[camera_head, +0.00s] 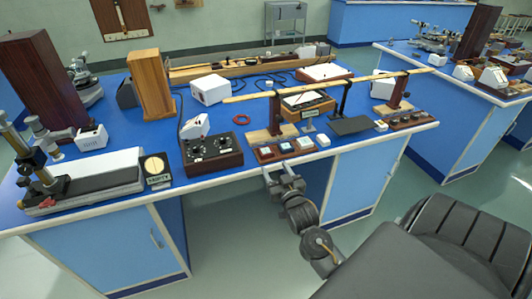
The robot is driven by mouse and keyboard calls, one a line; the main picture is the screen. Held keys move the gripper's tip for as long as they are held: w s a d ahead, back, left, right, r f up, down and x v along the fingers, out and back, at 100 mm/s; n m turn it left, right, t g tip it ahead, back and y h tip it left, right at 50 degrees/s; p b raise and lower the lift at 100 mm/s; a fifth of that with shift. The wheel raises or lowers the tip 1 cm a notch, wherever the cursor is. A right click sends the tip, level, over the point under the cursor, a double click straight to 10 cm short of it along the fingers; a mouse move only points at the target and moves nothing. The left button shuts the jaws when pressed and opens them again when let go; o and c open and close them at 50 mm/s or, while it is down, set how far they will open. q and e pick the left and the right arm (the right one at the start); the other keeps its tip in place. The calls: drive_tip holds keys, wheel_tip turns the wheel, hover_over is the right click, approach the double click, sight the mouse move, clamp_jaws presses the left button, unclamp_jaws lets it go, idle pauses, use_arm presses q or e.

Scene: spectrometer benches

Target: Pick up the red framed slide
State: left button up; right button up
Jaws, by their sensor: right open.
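Several small framed slides lie in a row near the front edge of the blue bench, in a dark reddish holder (275,155). They have pale centres, and they are too small for me to tell surely which frame is red; the leftmost slide (265,151) looks the most reddish. My right gripper (281,169) is open and empty, at the bench's front edge just in front of and below this row, apart from the slides. My left gripper is out of view.
A black-topped control box (213,151) stands left of the slides. A wooden stand (272,130) and a long wooden rail (330,86) rise behind them. A dark plate (350,126) lies to the right. A red ring (241,119) lies on bare blue bench top.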

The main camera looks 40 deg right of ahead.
sight(267, 153)
drive_tip(key=x, duration=0.4)
drive_tip(key=shift+w+d, duration=0.1)
drive_tip(key=shift+w, duration=0.05)
drive_tip(key=shift+p+x, duration=0.55)
drive_tip(key=shift+x, duration=2.05)
drive_tip(key=shift+d, duration=0.15)
drive_tip(key=shift+c, duration=0.3)
drive_tip(key=c, duration=0.7)
